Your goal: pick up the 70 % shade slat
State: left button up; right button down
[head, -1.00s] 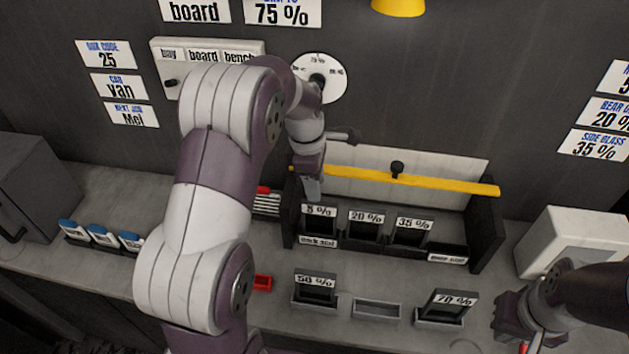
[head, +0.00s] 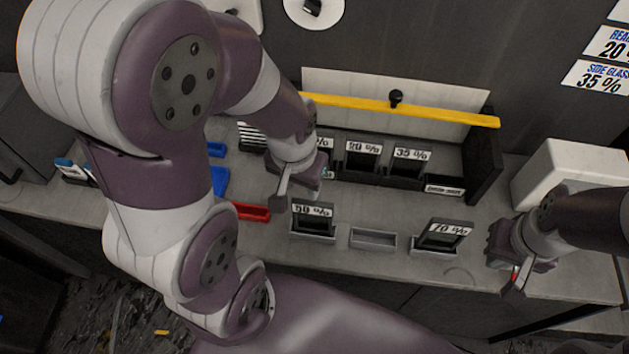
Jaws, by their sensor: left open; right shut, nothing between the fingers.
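The 70 % shade slat (head: 441,235) is a dark slat with a white label, standing tilted in a grey holder (head: 432,251) on the bench front. My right gripper (head: 510,282) is shut and empty, to the right of that holder and apart from it. My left gripper (head: 283,199) is open over the bench, just left of the 50 % slat (head: 313,222), far from the 70 % slat. Whether it touches anything there I cannot tell.
An empty grey holder (head: 373,238) lies between the 50 % and 70 % slats. Behind, a dark rack holds the 20 % (head: 362,157) and 35 % (head: 409,164) slats under a yellow bar (head: 430,112). A red tray (head: 250,211) lies left. A white box (head: 565,165) stands right.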

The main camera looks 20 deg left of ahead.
aim_at(442, 234)
jog(key=l, duration=0.8)
jog(key=i+l, duration=0.1)
jog(key=l, duration=0.7)
